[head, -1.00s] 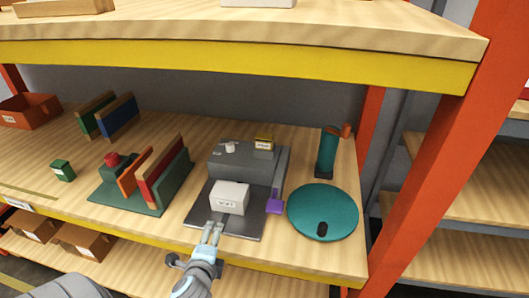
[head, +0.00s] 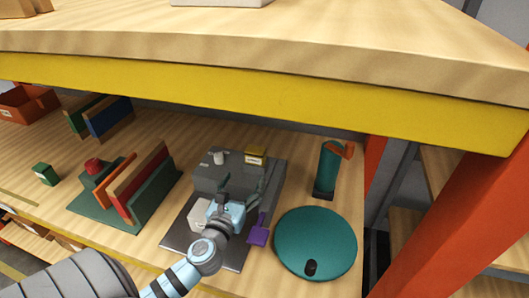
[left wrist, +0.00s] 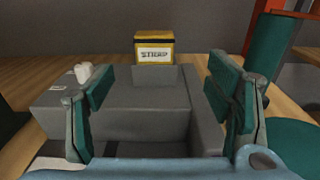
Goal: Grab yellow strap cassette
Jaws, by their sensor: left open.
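The yellow strap cassette (head: 255,156) is a small box with a yellow top and a white label. It sits on the back top of the grey plotter (head: 212,178). In the left wrist view the cassette (left wrist: 154,48) stands upright beyond the fingers, roughly centred between them. My left gripper (head: 238,188) is over the plotter, in front of the cassette and apart from it. Its teal-padded fingers (left wrist: 165,95) are open with nothing between them. A white box (head: 198,214) on the plotter's front plate is partly hidden by my left gripper. My right gripper is not in view.
A purple piece (head: 258,232) is at the plotter's right side. A teal disc (head: 316,243) and a teal cylinder (head: 329,168) stand farther right. A green rack (head: 120,205) is at left. The upper shelf's yellow beam (head: 260,100) hangs above the workspace.

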